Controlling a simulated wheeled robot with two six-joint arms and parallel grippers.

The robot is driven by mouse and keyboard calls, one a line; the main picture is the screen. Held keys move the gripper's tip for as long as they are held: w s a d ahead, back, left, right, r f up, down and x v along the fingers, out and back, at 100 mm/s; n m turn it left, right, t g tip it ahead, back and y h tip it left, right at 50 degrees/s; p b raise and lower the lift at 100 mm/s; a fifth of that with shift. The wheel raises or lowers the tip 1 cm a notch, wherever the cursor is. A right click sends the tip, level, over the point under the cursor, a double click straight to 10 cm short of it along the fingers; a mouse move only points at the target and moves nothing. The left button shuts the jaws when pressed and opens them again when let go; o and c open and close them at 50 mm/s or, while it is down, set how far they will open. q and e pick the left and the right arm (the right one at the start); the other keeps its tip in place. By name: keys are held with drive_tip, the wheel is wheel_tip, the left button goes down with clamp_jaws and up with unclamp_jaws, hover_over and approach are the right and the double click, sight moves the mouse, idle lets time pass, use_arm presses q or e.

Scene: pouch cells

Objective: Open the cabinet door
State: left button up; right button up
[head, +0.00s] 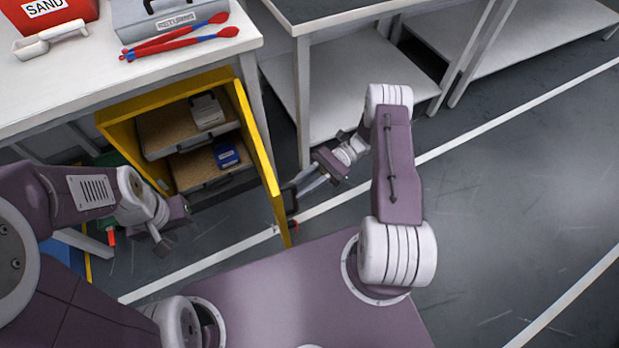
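The yellow cabinet (170,97) stands under the white table, and its inside shows. Its yellow door (262,155) stands open, swung out toward me and seen almost edge-on at the cabinet's right side. A dark handle (290,200) sits on the door's outer face. My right gripper (305,184) is at the outer side of the door, with its fingertips close to the handle. Whether they grip it is too small to tell. My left gripper (172,228) is empty in front of the cabinet's lower left, with its fingers apart.
Shelves inside hold a grey case (207,110) and a blue box (226,155). The white table (90,75) carries a red SAND container (45,12), a scoop (50,40), a grey RETURNS case (165,18) and red-blue tongs (180,42). Floor to the right is clear.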

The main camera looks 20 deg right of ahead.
drive_tip(key=v, duration=0.6)
drive_tip(key=shift+d, duration=0.3)
drive_tip(key=shift+w+a, duration=0.1)
